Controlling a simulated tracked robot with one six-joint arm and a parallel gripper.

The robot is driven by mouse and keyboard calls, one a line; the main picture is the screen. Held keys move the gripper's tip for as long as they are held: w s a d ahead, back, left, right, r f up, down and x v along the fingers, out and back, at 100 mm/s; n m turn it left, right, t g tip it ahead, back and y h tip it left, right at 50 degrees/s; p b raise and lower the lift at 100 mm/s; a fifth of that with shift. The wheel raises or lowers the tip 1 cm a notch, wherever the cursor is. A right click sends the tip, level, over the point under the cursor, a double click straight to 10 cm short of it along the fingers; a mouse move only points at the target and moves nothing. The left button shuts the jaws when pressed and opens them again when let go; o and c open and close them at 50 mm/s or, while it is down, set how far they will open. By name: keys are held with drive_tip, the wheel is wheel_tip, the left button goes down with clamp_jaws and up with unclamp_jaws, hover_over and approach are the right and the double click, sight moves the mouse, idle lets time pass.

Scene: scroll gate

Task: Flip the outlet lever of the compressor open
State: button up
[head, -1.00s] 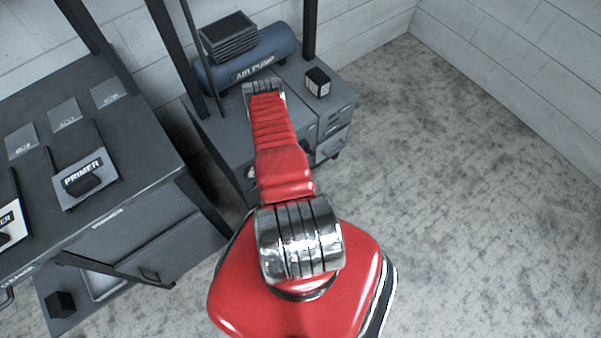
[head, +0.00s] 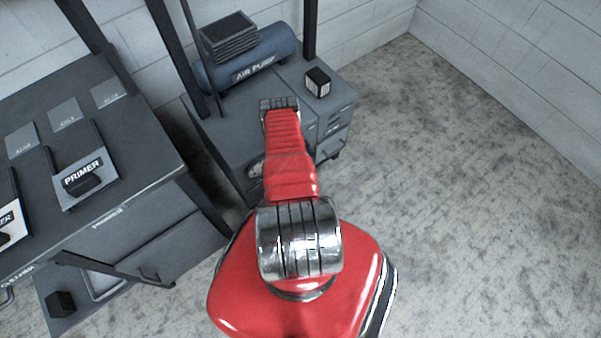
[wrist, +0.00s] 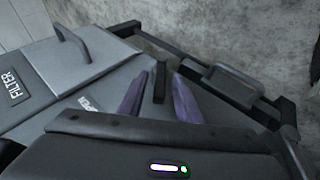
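The compressor (head: 262,70) is a blue tank marked AIR PUMP, with a dark ribbed block on top, on a grey cabinet in the head view. In the wrist view a dark upright lever (wrist: 160,82) stands beside a label (wrist: 92,104) that seems to read OPEN. My gripper (wrist: 157,95) has two purple fingers, spread apart, one on each side of the lever in the picture. A gap shows on both sides, and I cannot tell how deep the lever sits between them. In the head view my arm hides the gripper and lever.
A panel marked FILTER (wrist: 14,88) and a grey handle (wrist: 75,45) are at left in the wrist view; another handle (wrist: 232,85) and dark bars are at right. In the head view a small black box (head: 318,82) sits on the cabinet. Open floor lies right.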

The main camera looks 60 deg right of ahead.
clamp_jaws()
idle(0.3)
idle(0.4)
